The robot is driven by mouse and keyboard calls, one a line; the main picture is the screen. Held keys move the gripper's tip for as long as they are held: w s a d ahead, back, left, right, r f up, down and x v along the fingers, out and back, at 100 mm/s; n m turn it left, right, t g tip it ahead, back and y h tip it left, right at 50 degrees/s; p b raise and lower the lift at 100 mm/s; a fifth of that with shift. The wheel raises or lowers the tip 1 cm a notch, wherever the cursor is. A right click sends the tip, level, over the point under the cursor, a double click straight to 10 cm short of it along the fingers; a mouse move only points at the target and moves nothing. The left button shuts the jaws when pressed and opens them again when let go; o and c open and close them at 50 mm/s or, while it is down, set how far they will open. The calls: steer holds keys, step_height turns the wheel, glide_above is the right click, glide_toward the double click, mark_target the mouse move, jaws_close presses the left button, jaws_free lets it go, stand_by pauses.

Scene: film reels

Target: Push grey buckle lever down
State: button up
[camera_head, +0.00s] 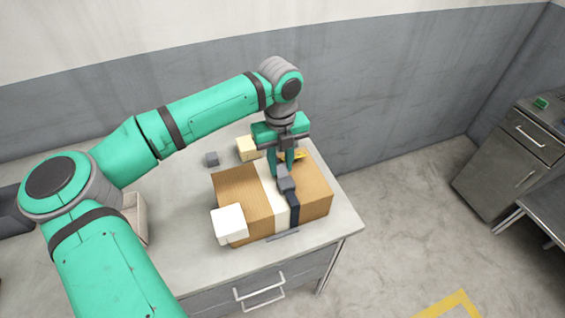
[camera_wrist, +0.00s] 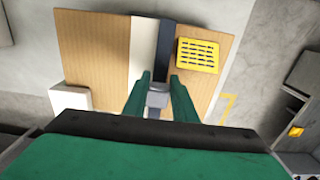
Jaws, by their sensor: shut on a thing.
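The grey buckle lever (camera_head: 286,182) sits on a dark strap (camera_head: 292,210) running over a tan wood-look box (camera_head: 243,193) on the counter. It also shows in the wrist view (camera_wrist: 157,99). My gripper (camera_head: 284,168) points down from above the box's top. Its two green fingers (camera_wrist: 158,92) stand on either side of the grey buckle lever and are shut on it. The fingers and the palm hide part of the lever, so its exact angle is hard to tell. A white band (camera_head: 274,200) lies beside the strap.
A white block (camera_head: 229,223) is at the box's front left corner. A cream block (camera_head: 247,148) and a small grey block (camera_head: 211,159) stand behind the box. A yellow slotted piece (camera_wrist: 198,56) lies beside the strap. The counter's right edge (camera_head: 340,205) is close to the box.

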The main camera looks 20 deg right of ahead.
steer(key=shift+w+f+g, duration=0.15)
steer(key=shift+w+g, duration=0.1)
steer(key=shift+g, duration=0.55)
steer(key=shift+w+f+g, duration=0.15)
steer(key=shift+w+g, duration=0.05)
steer(key=shift+g, duration=0.6)
steer(key=o, duration=1.1)
steer(key=shift+c, duration=0.2)
steer(key=v, duration=1)
steer(key=shift+r, duration=0.4)
